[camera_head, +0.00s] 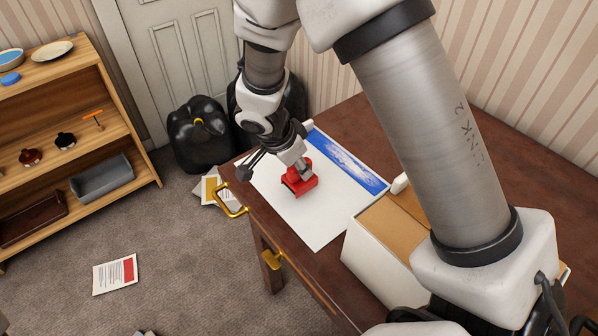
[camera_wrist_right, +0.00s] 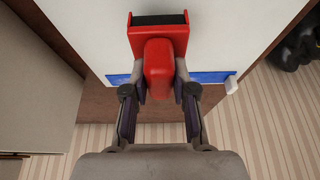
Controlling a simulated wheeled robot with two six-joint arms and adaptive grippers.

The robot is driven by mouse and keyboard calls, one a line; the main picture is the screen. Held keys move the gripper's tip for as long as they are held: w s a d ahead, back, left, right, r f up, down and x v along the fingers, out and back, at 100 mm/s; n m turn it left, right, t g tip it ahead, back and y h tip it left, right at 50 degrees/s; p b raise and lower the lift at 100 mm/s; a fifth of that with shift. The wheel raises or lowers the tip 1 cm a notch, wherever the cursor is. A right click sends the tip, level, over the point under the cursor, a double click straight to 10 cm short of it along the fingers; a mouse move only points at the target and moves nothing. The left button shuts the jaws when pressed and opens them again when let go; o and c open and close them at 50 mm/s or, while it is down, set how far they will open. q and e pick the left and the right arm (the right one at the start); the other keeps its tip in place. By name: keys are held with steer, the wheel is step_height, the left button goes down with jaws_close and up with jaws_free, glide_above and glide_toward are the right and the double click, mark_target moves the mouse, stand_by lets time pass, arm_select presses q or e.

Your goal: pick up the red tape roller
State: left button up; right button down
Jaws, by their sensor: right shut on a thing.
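The red tape roller (camera_head: 300,182) is on the white sheet with a blue picture (camera_head: 318,218) on the brown table. My right gripper (camera_head: 302,168) reaches down to it from above and is shut on it. In the right wrist view the tape roller (camera_wrist_right: 158,45) shows its red body and a dark strip at its far end. The fingers of my right gripper (camera_wrist_right: 160,88) close on its near part from both sides. I cannot tell whether the roller still touches the sheet. My left gripper is not in view.
A white box with a tan top (camera_head: 390,232) stands on the table right of the sheet. Black bags (camera_head: 200,135) sit on the floor behind the table. A wooden shelf (camera_head: 85,125) with dishes and a grey bin (camera_head: 103,178) stands at left.

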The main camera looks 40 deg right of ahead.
step_height(320, 180, up, 26)
steer(key=p, duration=0.2)
steer(key=shift+f, duration=0.25)
